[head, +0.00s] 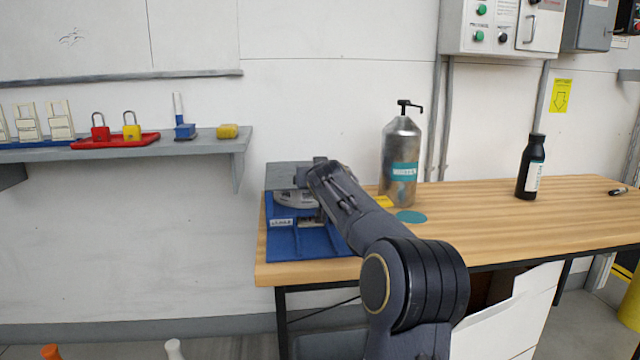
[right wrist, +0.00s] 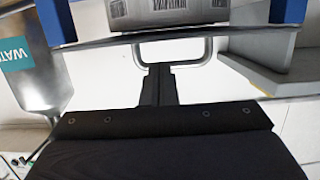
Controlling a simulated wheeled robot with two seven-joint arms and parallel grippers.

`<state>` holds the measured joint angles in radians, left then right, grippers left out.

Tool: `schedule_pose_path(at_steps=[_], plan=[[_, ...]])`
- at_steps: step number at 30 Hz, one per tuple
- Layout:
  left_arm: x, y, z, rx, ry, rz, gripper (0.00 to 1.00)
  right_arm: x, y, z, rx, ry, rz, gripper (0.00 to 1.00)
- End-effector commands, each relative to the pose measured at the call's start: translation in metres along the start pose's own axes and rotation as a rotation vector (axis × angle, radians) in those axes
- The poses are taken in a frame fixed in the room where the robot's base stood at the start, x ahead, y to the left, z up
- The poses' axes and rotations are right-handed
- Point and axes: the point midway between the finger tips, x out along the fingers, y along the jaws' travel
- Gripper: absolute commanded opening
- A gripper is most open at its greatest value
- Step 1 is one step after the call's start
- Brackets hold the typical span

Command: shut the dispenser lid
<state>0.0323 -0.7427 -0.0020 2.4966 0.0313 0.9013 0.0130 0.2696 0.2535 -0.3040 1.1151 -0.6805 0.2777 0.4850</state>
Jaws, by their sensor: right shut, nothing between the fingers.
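The dispenser is a blue box (head: 285,245) with a white label at the left end of the wooden table. A grey panel (head: 284,172), which looks like its raised lid, stands at the back, above a pale roll (head: 290,198). My right arm covers the dispenser's right part. In the right wrist view, my right gripper (right wrist: 160,70) is shut and empty, its tips overlapping the lower bar of a metal loop handle (right wrist: 203,48). I cannot tell whether they touch. The barcoded roll (right wrist: 165,10) shows beyond the handle. My left gripper is out of view.
A metal water bottle (head: 401,150) with a pump stands right of my arm, near a teal disc (head: 410,217). A black bottle (head: 530,168) stands farther right on the table (head: 470,205). A wall shelf (head: 215,146) with padlocks is at the left.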

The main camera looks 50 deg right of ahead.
Motion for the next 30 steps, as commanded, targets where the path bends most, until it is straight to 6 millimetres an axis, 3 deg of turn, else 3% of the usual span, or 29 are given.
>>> schedule_pose_path(at_steps=[1,5,7,18,24,30], plan=[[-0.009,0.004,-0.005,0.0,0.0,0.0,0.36,-0.005,0.001,-0.015,0.002,0.006,-0.001,0.0],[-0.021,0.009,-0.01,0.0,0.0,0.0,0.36,-0.013,0.002,-0.037,0.003,0.018,-0.003,0.0],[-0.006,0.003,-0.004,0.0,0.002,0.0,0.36,-0.019,0.0,-0.02,0.002,0.018,-0.007,0.0],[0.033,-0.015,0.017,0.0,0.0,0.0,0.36,-0.066,0.002,0.023,0.006,0.025,-0.009,0.0],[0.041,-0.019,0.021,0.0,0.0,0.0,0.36,-0.083,0.003,0.034,0.005,0.024,-0.007,0.0],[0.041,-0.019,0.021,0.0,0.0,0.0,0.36,-0.086,0.003,0.035,0.005,0.024,-0.005,0.0]])
